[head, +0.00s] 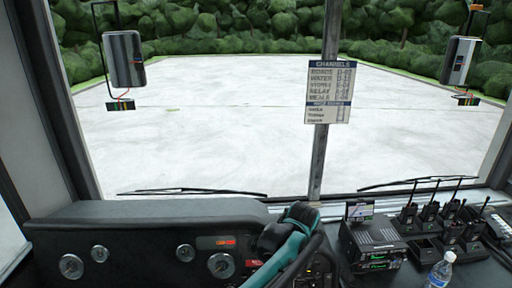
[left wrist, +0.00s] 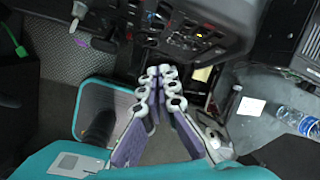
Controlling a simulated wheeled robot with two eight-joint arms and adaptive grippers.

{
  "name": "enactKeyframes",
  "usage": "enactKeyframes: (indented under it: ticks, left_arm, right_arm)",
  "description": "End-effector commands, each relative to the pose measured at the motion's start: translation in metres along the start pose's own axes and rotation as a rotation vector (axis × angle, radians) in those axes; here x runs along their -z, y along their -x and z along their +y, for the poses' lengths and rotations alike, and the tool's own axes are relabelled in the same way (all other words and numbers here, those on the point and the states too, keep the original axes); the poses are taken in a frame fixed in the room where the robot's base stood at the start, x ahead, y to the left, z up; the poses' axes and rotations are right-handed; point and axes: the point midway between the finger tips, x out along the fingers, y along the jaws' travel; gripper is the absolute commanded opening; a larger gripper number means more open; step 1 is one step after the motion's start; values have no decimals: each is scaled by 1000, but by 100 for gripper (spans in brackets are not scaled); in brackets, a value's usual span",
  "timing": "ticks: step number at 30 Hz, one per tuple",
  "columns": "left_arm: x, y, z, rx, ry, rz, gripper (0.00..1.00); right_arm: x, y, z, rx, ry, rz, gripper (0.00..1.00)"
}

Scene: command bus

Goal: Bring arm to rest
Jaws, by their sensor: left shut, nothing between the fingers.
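My left gripper (left wrist: 161,73) shows in the left wrist view, with its two purple and silver fingers drawn together at the tips and nothing between them. It points toward the lower dashboard, whose knobs and switches (left wrist: 190,35) lie beyond the fingertips. In the head view a teal and black part of my arm (head: 288,250) rises from the bottom middle in front of the dashboard. The fingers cannot be made out there. My right gripper is in neither view.
The dashboard (head: 150,217) spans the lower left of the head view. To the right are a radio (head: 372,245), several handheld radios in chargers (head: 432,222) and a water bottle (head: 440,268). A channels sign (head: 330,92) hangs on the windscreen post.

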Motion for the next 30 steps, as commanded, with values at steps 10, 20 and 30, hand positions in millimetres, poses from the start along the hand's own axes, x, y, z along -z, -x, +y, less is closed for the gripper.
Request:
enactKeyframes:
  ticks: [10,20,30]
  left_arm:
    - [-51,73,174,147,1128,-26,0]
    - [-28,80,314,345,2126,32,0]
    - [-10,68,357,448,2517,97,0]
  right_arm:
    - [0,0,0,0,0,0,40]
    - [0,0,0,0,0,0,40]
    - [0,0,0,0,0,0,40]
